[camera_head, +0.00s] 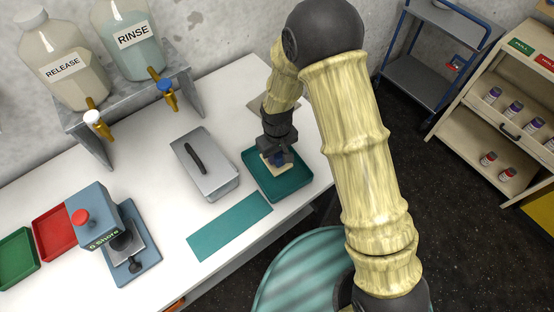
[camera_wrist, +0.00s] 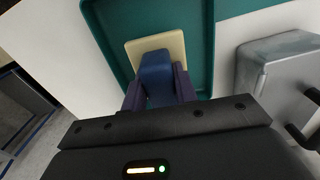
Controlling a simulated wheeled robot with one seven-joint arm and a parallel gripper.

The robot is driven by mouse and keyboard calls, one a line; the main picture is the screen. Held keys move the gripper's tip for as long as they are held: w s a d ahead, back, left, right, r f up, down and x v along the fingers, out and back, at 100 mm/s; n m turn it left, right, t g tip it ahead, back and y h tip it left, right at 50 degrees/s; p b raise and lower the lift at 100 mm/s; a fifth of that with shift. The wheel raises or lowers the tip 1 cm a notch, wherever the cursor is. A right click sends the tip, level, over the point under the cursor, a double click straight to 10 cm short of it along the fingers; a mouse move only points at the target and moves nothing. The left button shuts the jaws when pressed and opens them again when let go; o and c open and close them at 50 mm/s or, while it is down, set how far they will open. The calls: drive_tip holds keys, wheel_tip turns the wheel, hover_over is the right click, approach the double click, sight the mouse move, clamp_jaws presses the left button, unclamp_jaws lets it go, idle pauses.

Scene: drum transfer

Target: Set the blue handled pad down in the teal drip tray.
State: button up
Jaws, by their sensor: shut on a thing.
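The blue handled pad has a blue handle (camera_wrist: 155,72) and a cream pad base (camera_wrist: 172,42); in the head view it shows small below my gripper (camera_head: 276,157). The teal drip tray (camera_head: 305,178) stands on the white table, and its teal wall also shows in the wrist view (camera_wrist: 208,50). My gripper (camera_wrist: 158,88) is shut on the blue handle, with a dark finger on each side. The pad is over the tray's interior. I cannot tell whether its base touches the tray floor.
A grey metal box with a black handle (camera_head: 212,172) stands left of the tray. A flat teal mat (camera_head: 230,226) lies in front. A press (camera_head: 120,245), a red tray (camera_head: 55,232) and a green tray (camera_head: 18,258) are further left. RELEASE and RINSE bottles stand on a shelf behind.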

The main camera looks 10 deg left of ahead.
drive_tip(key=shift+f, duration=0.15)
drive_tip(key=shift+f+p, duration=0.55)
drive_tip(key=shift+f, duration=1.45)
drive_tip(key=shift+f, duration=0.15)
drive_tip(key=o, duration=1.1)
drive_tip(key=shift+c, duration=0.2)
wheel_tip(320, 180, up, 12)
drive_tip(key=b, duration=0.3)
drive_tip(key=shift+r, duration=0.2)
drive_tip(key=shift+d, duration=0.1)
